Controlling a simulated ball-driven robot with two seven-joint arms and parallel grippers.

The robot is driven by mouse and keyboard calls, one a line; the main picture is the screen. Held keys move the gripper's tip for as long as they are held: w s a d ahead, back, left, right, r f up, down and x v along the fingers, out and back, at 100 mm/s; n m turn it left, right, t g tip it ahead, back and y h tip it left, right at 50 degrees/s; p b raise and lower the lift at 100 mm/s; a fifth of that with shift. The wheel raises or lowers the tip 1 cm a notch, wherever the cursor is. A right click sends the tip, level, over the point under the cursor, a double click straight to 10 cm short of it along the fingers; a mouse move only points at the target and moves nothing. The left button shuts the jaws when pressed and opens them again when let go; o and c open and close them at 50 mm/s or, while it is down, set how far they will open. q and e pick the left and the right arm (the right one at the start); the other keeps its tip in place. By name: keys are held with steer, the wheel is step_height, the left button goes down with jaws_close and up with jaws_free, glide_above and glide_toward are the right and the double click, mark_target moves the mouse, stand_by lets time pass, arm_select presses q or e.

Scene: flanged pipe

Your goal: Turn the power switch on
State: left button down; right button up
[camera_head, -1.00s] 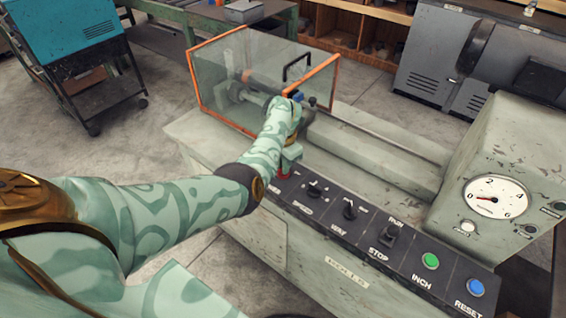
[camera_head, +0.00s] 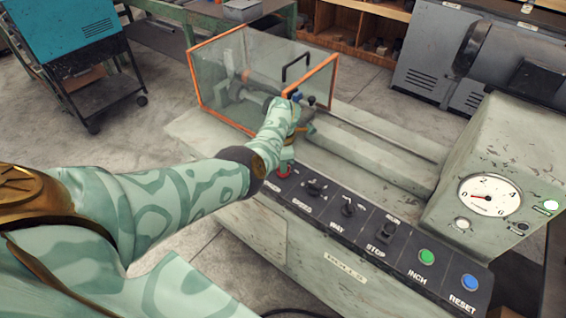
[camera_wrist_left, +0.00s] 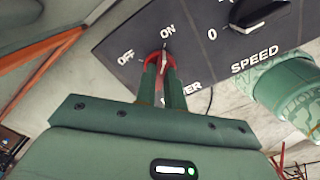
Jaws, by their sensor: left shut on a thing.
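The red power switch (camera_head: 284,172) sits at the left end of the dark control panel on the machine. In the left wrist view the switch (camera_wrist_left: 161,58) lies between the labels OFF and ON, and its pointer is turned toward ON. My left gripper (camera_wrist_left: 160,70) is shut on this switch, with one green finger on each side of it. In the head view my left gripper (camera_head: 287,160) reaches down to the switch, partly hidden by my own wrist. My right gripper is not in view.
A speed knob (camera_head: 316,188), another knob (camera_head: 348,206), a stop control (camera_head: 384,230), a green inch button (camera_head: 426,257) and a blue reset button (camera_head: 470,283) run along the panel. An orange-framed clear guard (camera_head: 225,85) stands behind my gripper. An indicator lamp (camera_head: 551,205) glows near the gauge (camera_head: 489,197).

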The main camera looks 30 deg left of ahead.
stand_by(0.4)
arm_select(q)
steer(key=c, duration=1.5)
jaws_free()
step_height(320, 180, up, 16)
steer(key=p, duration=0.8)
steer(key=shift+d+r, duration=0.1)
steer(key=shift+r, duration=0.1)
steer(key=shift+w, duration=0.1)
